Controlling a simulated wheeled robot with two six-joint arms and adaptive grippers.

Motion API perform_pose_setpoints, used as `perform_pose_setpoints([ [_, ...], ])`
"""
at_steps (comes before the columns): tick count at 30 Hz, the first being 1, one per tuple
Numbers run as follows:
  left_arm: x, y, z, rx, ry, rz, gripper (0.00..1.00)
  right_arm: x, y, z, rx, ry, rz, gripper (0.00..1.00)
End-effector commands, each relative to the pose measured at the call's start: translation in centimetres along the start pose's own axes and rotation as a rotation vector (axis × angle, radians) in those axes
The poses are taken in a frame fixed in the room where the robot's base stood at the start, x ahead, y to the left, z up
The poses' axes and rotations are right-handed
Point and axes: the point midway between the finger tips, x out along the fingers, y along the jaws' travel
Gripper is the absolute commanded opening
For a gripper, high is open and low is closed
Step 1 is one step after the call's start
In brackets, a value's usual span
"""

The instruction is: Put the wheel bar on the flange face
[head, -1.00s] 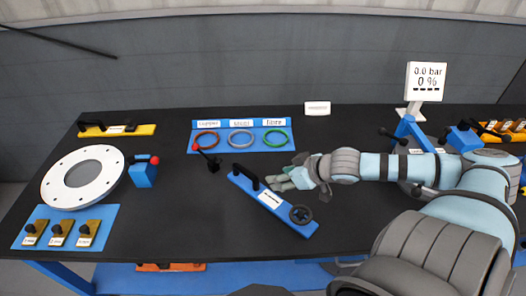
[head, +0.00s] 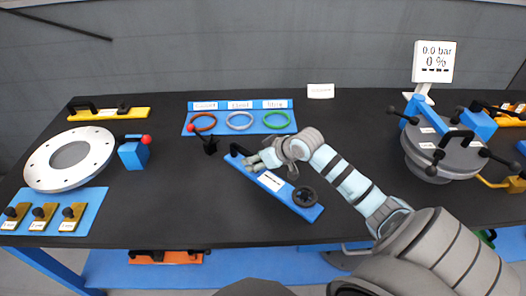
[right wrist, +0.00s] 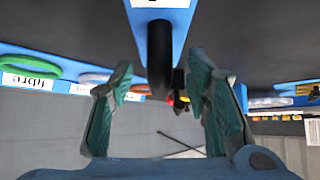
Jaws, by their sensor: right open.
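The wheel bar (head: 300,208) is a blue bar lying flat on the black table in the head view. It has a black handle at its far left end, a white label and a black wheel at its near right end. The flange face (head: 40,163) is a white ring with bolt holes around a grey centre, at the far left. My right gripper (head: 255,163) is open beside the handle. In the right wrist view the black handle (right wrist: 160,60) shows between the open fingers (right wrist: 163,75); contact is not visible. My left gripper is not in view.
A blue board (head: 265,129) with red, white and green rings lies behind the bar. A black lever with a red knob (head: 208,144) stands close to the gripper. A blue block (head: 132,154) stands right of the flange. A grey lidded vessel (head: 440,155) stands at right.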

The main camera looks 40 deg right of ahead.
Motion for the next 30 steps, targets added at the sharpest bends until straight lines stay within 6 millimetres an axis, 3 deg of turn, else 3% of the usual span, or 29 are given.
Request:
perform_pose_setpoints([
  [2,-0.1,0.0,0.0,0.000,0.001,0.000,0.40,-0.1,0.0,0.0,0.000,0.000,0.000,0.43],
  [10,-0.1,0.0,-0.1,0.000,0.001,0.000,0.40,-0.1,0.0,0.0,0.000,0.000,0.001,0.00],
  [25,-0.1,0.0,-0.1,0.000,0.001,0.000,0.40,-0.2,0.0,-0.2,-0.001,0.003,0.001,0.00],
  [30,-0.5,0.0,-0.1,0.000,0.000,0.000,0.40,-1.2,0.1,-1.2,-0.002,0.004,0.002,0.00],
])
